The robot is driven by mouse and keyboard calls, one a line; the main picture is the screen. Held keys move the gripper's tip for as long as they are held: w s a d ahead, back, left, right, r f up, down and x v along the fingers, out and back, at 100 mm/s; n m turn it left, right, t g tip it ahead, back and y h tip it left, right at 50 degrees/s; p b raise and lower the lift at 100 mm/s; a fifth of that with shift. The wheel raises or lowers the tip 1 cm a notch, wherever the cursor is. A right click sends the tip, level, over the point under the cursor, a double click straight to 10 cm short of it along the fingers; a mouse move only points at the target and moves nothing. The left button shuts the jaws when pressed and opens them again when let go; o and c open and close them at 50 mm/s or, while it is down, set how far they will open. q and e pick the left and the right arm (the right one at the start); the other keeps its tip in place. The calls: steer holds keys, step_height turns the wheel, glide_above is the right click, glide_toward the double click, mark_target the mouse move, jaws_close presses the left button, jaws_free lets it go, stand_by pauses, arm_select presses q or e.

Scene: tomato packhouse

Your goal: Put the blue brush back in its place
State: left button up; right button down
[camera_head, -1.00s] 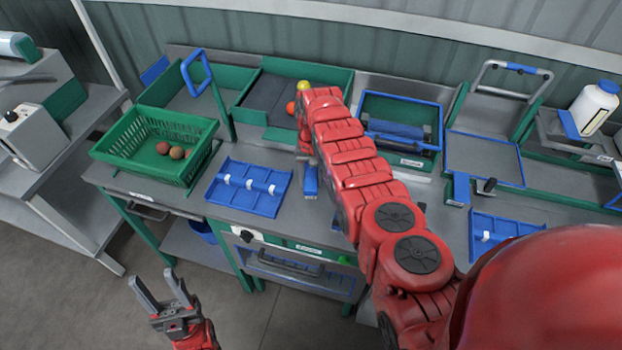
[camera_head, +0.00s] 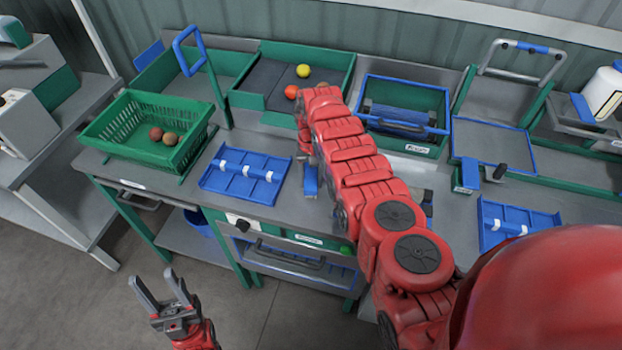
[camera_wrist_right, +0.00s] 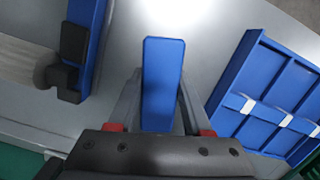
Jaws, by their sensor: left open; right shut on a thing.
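The blue brush (camera_head: 310,180) is in my right gripper. In the head view only its blue end shows below the red arm; the fingers are hidden there. In the right wrist view the blue brush (camera_wrist_right: 162,82) appears as a flat blue block between the fingers of my right gripper (camera_wrist_right: 160,105), which is shut on it. Bare grey worktop lies around it, but I cannot tell whether it touches the worktop. Bristles are not visible. My left gripper (camera_head: 163,295) is open and empty, low in front of the bench.
A blue tray (camera_head: 245,178) with white clips lies left of the brush, with a green basket (camera_head: 105,125) beyond. A blue-rimmed green bin (camera_head: 405,82) stands right of the arm. A blue piece with dark fittings (camera_wrist_right: 84,35) lies left in the wrist view.

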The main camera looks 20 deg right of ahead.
steer(key=shift+f+b, duration=0.45)
stand_by(0.3)
steer(key=shift+c, duration=1.3)
jaws_free()
steer(key=c, duration=0.3)
step_height(320, 180, up, 7)
steer(key=p, duration=0.7)
steer(key=shift+r, duration=0.1)
steer(key=shift+s, duration=0.1)
